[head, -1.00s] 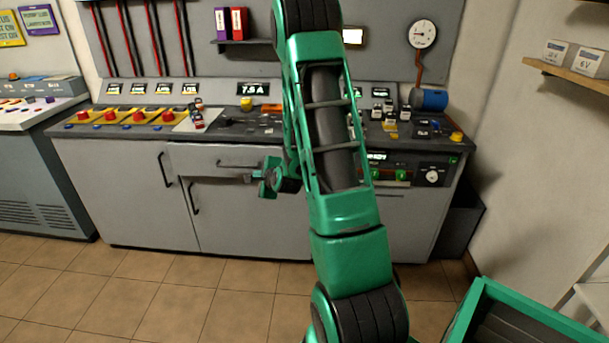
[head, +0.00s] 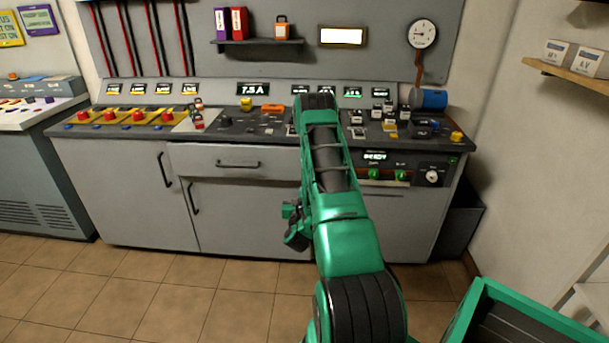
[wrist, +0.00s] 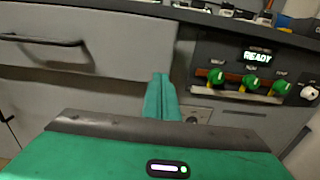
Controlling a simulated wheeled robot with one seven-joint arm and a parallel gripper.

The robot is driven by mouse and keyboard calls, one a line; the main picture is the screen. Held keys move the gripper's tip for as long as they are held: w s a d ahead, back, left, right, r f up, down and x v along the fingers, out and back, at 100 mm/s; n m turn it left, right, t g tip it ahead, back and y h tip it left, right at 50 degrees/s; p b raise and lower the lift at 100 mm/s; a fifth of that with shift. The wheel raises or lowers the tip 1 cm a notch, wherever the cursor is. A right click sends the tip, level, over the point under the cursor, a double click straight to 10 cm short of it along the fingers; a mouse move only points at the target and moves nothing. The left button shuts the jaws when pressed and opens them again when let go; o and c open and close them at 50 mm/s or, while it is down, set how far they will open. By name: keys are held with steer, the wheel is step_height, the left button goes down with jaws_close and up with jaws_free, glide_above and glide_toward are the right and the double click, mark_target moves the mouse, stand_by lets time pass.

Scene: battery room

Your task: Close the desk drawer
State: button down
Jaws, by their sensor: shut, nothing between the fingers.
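The desk drawer (head: 205,161) is a wide grey front with a dark bar handle (head: 238,164), under the left-middle part of the desk (head: 140,190). Its front seems to stand slightly proud of the desk; how far it is out is hard to tell. In the wrist view the drawer front (wrist: 120,48) fills the upper left, with a shadowed step at its right end. My gripper (head: 289,209) is below and right of the drawer, apart from the handle. Its fingers (wrist: 161,97) are shut and empty, pointing toward the area near the drawer's right end.
A control panel with green knobs (head: 400,175) and a lit READY display (wrist: 258,57) is right of the drawer. Cupboard doors are below. The desktop (head: 255,128) carries several small items. A dark bin (head: 462,225) stands at the right; the tiled floor (head: 180,290) in front is clear.

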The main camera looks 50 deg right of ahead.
steer(key=x, duration=1.2)
steer(key=shift+w+d, duration=0.2)
steer(key=shift+w, duration=0.05)
